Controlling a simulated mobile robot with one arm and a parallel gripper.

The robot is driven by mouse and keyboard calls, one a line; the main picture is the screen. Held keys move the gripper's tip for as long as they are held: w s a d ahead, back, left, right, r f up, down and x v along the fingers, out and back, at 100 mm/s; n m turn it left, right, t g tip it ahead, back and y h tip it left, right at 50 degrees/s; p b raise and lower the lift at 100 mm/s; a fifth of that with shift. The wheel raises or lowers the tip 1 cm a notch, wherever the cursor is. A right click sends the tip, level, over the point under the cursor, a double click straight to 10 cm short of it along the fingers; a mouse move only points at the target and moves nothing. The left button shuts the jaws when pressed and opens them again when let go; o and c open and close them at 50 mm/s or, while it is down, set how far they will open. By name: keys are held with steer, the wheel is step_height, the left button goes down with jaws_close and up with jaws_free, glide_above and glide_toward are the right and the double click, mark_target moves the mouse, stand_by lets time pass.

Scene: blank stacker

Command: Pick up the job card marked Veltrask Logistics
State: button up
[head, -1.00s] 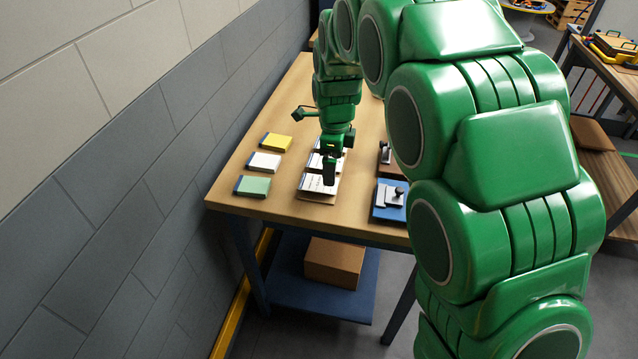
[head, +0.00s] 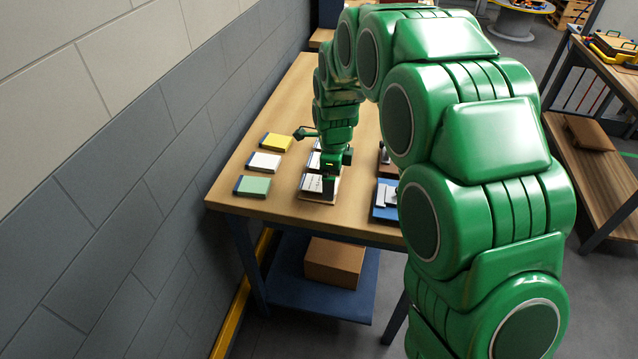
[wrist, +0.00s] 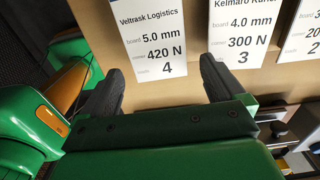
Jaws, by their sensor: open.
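The job card marked Veltrask Logistics (wrist: 152,38) is white with black print, reading 5.0 mm, 420 N and 4. In the head view it appears to be the nearest card of the middle row (head: 313,183), partly covered by my gripper (head: 328,192). In the wrist view my gripper (wrist: 160,70) is open and empty, its two dark fingers spread to either side of the card's lower edge. The fingertips look close to the card, but I cannot tell whether they touch. A second card marked Kelmaro Kurier (wrist: 243,35) lies to its right.
Yellow (head: 276,142), white (head: 264,162) and green (head: 252,186) pads stand left of the cards on the wooden table (head: 285,206). A blue pad with a stamp (head: 385,205) is to the right. A third card (wrist: 303,35) is partly cut off. A wall borders the table's left.

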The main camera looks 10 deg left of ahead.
steer(key=shift+f, duration=0.25)
stand_by(0.3)
steer(key=shift+c, duration=0.2)
steer(key=c, duration=1.1)
steer(key=shift+r, duration=0.1)
steer(key=shift+r, duration=0.45)
step_height(320, 180, up, 3)
steer(key=shift+r, duration=0.1)
steer(key=s+d+r, duration=0.2)
steer(key=s+r, duration=0.1)
steer(key=s, duration=0.1)
steer(key=s+d+r, duration=0.1)
steer(key=s+r, duration=0.2)
steer(key=s, duration=0.1)
steer(key=s+d+r, duration=0.2)
steer(key=s+r, duration=0.1)
steer(key=s, duration=0.1)
steer(key=shift+s+d+r, duration=0.15)
steer(key=shift+s+d, duration=0.2)
